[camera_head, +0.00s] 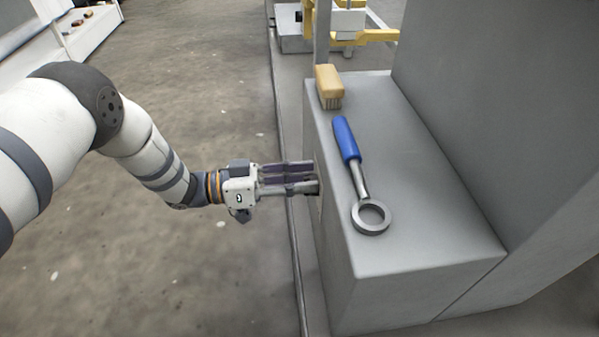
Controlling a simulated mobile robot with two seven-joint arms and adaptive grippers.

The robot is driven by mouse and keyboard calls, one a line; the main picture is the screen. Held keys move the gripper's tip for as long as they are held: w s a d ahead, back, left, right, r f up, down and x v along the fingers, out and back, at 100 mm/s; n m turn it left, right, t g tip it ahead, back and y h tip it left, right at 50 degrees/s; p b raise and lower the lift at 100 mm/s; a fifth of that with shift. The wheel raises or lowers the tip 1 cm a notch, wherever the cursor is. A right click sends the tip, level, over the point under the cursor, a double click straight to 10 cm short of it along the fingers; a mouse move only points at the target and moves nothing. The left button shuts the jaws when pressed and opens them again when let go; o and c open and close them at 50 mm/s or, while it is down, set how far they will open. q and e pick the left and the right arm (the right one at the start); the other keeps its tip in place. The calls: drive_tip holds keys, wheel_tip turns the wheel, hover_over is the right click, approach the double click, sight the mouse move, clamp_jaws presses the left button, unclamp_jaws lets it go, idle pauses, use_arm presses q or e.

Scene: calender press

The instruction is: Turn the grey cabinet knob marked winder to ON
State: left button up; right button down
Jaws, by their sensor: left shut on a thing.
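The grey cabinet (345,290) stands right of centre. My left gripper (312,180) reaches from the left to the upper part of the cabinet's left side face. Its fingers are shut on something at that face. The thing between the fingertips is mostly hidden; it sits where a knob would be, but its marking and its turned position cannot be read from here. My right gripper is not in view.
On the cabinet top lie a ring-ended tool with a blue handle (346,138) and a wooden brush (328,86). A tall grey housing (480,90) rises at the right. Yellow machine parts (380,35) stand behind.

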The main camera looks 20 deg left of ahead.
use_arm(q)
drive_tip(key=shift+s+d+f+m+p, duration=0.2)
drive_tip(key=shift+m+p, duration=0.55)
drive_tip(key=shift+m, duration=1.3)
drive_tip(key=shift+s+d+r+m+p, duration=0.1)
drive_tip(key=shift+s+m+p, duration=0.45)
drive_tip(key=shift+m, duration=1.45)
drive_tip(key=shift+s+d+f+m+p, duration=0.15)
drive_tip(key=shift+m+p, duration=0.8)
drive_tip(key=shift+m, duration=1.1)
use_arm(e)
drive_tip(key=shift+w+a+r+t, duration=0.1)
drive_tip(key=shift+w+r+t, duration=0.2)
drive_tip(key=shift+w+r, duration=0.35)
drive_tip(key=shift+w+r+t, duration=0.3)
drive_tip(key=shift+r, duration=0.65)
use_arm(q)
drive_tip(key=shift+w, duration=0.1)
drive_tip(key=o, duration=1.1)
drive_tip(key=shift+a, duration=0.1)
